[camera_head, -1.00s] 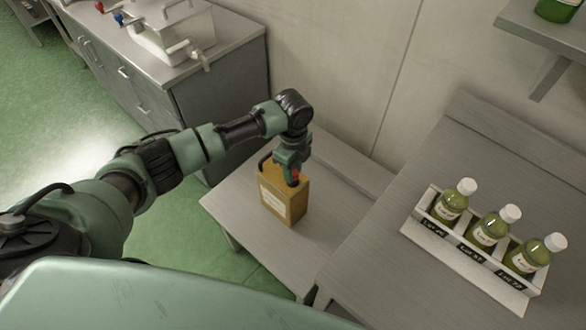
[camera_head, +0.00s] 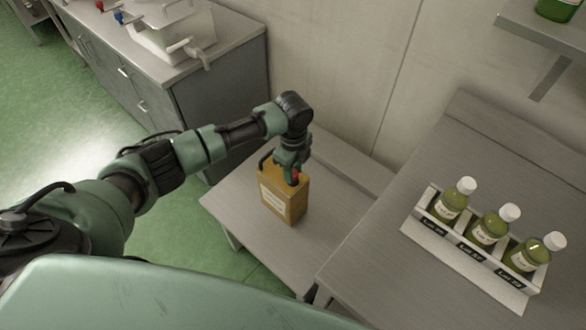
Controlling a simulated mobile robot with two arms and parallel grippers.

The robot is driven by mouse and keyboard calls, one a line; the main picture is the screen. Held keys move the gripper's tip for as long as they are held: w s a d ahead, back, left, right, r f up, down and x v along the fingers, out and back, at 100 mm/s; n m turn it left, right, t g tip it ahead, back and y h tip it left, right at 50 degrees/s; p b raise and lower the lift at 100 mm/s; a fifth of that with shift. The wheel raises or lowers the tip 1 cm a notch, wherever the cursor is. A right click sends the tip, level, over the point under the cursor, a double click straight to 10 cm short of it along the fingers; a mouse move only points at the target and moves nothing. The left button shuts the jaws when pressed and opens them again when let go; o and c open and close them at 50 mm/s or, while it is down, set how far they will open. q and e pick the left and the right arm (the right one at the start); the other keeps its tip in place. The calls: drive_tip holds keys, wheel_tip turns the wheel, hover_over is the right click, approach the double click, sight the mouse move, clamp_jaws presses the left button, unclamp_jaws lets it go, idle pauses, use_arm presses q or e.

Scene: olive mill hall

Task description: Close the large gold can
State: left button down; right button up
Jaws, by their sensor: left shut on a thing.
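The large gold can (camera_head: 283,201) stands upright on the low grey table, with a pale label on its front and a dark handle (camera_head: 264,160) on top. My left gripper (camera_head: 293,176) points down at the can's top, shut on a small red cap (camera_head: 296,177). The gripper hides most of the cap and the can's opening, so I cannot tell how the cap sits there. My right gripper is not in view.
A higher grey table (camera_head: 400,270) at the right bears a white rack (camera_head: 465,252) with 3 green bottles. A grey cabinet (camera_head: 215,95) with a metal tank stands behind at the left. The low table (camera_head: 235,205) is clear around the can.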

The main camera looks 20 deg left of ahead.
use_arm(q)
drive_tip(key=shift+f, duration=0.75)
idle(1.6)
drive_tip(key=c, duration=1)
unclamp_jaws()
drive_tip(key=shift+c, duration=1.2)
